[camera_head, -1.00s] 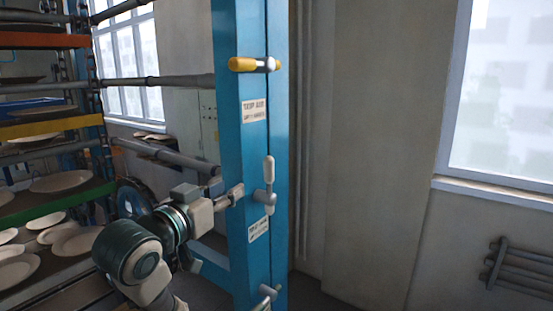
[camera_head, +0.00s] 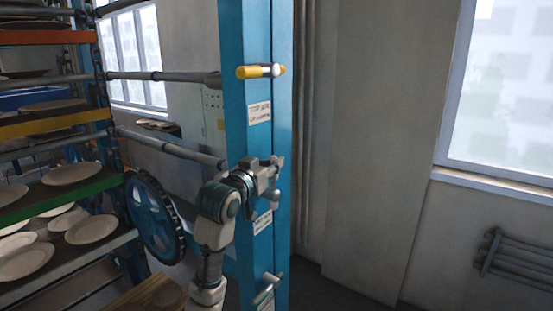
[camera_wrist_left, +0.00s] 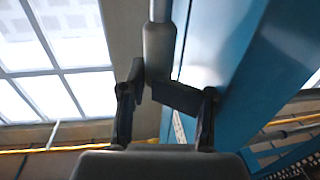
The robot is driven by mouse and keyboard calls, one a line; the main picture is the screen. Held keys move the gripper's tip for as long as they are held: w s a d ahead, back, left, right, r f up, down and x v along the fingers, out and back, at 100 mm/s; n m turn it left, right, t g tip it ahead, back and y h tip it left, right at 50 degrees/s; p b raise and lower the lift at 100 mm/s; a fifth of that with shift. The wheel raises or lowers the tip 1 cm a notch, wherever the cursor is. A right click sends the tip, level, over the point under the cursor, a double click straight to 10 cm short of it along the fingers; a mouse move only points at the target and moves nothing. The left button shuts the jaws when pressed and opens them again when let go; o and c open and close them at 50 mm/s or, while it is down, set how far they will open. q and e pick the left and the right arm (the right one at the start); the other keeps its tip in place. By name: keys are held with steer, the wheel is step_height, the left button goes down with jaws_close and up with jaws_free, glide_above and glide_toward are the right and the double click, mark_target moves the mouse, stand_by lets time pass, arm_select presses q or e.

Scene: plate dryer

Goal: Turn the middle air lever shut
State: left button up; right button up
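The middle air lever (camera_head: 273,196) is on the blue post, between a yellow-ended lever above and a grey lever below. My left gripper (camera_head: 277,165) is at its upright handle and hides much of it in the head view. In the left wrist view, the grey lever handle (camera_wrist_left: 159,45) comes down from the top edge to the dark fingers of my left gripper (camera_wrist_left: 146,87). One finger is beside the handle's left side; the other crosses its lower end. Whether they grip it I cannot tell. My right gripper is not in view.
The upper lever (camera_head: 261,71) lies horizontal with yellow ends. The lower lever (camera_head: 266,290) is tilted on the same blue post (camera_head: 233,110). A rack with plates (camera_head: 72,173) and a blue wheel (camera_head: 153,217) stand to the left. Wall pipes (camera_head: 515,262) are at the right.

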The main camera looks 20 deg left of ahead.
arm_select(q)
steer(key=shift+w+a+f, duration=0.1)
steer(key=shift+w+a, duration=0.05)
steer(key=shift+a, duration=0.35)
steer(key=shift+d, duration=0.7)
steer(key=shift+c, duration=1.3)
steer(key=shift+w+f, duration=0.1)
steer(key=shift+w, duration=0.15)
steer(key=c, duration=0.4)
steer(key=shift+w, duration=0.1)
jaws_close()
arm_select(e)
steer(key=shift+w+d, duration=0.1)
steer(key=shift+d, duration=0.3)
arm_select(q)
steer(key=shift+f, duration=0.2)
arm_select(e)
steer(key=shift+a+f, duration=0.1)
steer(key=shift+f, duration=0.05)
